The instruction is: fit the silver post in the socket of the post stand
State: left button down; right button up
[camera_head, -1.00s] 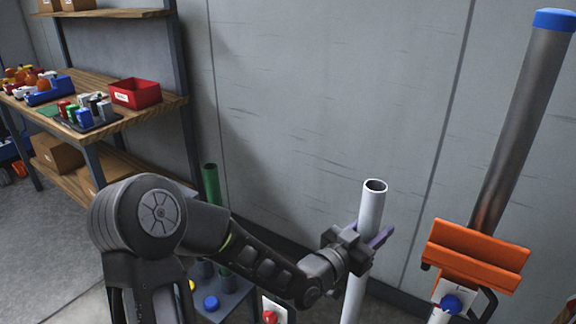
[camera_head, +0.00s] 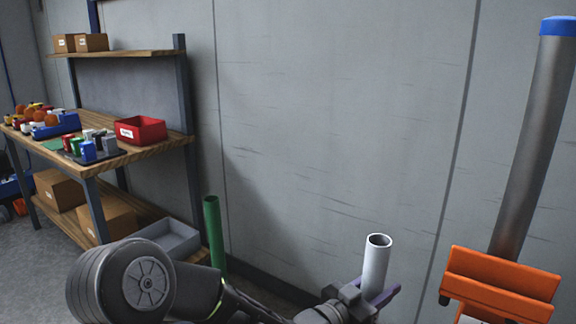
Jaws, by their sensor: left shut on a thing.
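The silver post (camera_head: 375,263) is a pale grey hollow tube, upright, with its open top end showing at the lower right of the head view. My left gripper (camera_head: 366,294) is shut on it a little below the top. Purple finger pads show beside the tube. The lower part of the post is cut off by the picture's bottom edge. The post stand and its socket are not in view. My right gripper is not in view.
A green tube (camera_head: 214,235) stands left of the post. An orange bracket (camera_head: 500,285) with a thick blue-capped metal pole (camera_head: 535,135) is at the right. A wooden shelf (camera_head: 150,155) with a red bin (camera_head: 141,130) stands at the left. A grey wall (camera_head: 330,120) is behind.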

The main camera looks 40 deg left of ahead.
pick_arm(q)
jog(key=a+r+n+g+y+p, duration=0.2)
jog(key=a+r+n+y+p, duration=0.7)
jog(key=a+r+y, duration=0.6)
jog(key=a+r+n, duration=0.1)
jog(key=a+r, duration=0.6)
jog(key=a, duration=0.3)
jog(key=shift+w+r+y, duration=0.2)
jog(key=shift+r+y, duration=0.1)
jog(key=shift+r, duration=0.1)
jog(key=shift+f, duration=0.2)
notch_tip(320, 180, down, 16)
jog(key=b, duration=1.3)
jog(key=shift+r, duration=0.15)
jog(key=shift+f+b, duration=0.2)
jog(key=shift+b, duration=0.1)
